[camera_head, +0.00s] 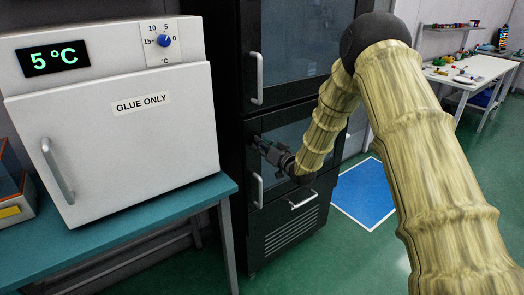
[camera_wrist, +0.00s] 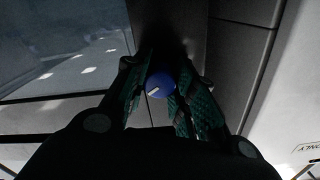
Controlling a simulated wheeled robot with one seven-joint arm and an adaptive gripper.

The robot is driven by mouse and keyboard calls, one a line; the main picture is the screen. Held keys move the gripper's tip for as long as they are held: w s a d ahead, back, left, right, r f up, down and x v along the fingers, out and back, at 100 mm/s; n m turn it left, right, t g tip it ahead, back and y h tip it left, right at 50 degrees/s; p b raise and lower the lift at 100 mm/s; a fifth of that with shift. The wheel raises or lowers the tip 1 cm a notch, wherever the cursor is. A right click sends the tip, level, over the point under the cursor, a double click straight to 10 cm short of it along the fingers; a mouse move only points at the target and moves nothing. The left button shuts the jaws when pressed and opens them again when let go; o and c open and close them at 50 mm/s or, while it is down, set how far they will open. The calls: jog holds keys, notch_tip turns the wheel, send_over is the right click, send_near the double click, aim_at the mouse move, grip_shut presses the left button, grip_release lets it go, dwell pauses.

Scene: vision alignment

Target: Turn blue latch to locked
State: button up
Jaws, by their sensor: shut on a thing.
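The blue latch (camera_wrist: 160,84) is a small round blue knob with a short white mark, seen between my fingers in the wrist view. The white mark lies slightly slanted. My gripper (camera_wrist: 163,92) is shut on the latch, with a green-patterned finger pad on each side. In the head view my gripper (camera_head: 260,143) reaches the front of a dark cabinet (camera_head: 240,175) near its left edge, and the latch there is hidden behind the fingers. I cannot read any locked or unlocked marking.
A white fridge (camera_head: 150,150) labelled "GLUE ONLY" stands on a teal table (camera_head: 130,232) at left, with a blue dial (camera_head: 164,40) and a 5 °C display (camera_head: 53,58). Cabinet handles (camera_head: 257,190) sit just below my gripper. A blue floor patch (camera_head: 366,193) lies clear at right.

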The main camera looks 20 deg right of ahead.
jog(key=n+b, duration=0.2)
jog(key=n, duration=0.1)
jog(key=n+b, duration=0.2)
jog(key=n, duration=0.1)
jog(key=shift+f+n, duration=0.2)
jog(key=shift+n, duration=0.1)
jog(key=n+b, duration=0.3)
jog(key=n, duration=0.1)
jog(key=shift+r+n+b, duration=0.1)
jog(key=shift+n+b, duration=0.25)
jog(key=shift+n, duration=0.05)
jog(key=o, duration=1.1)
jog(key=shift+c, duration=0.2)
jog(key=v, duration=1.2)
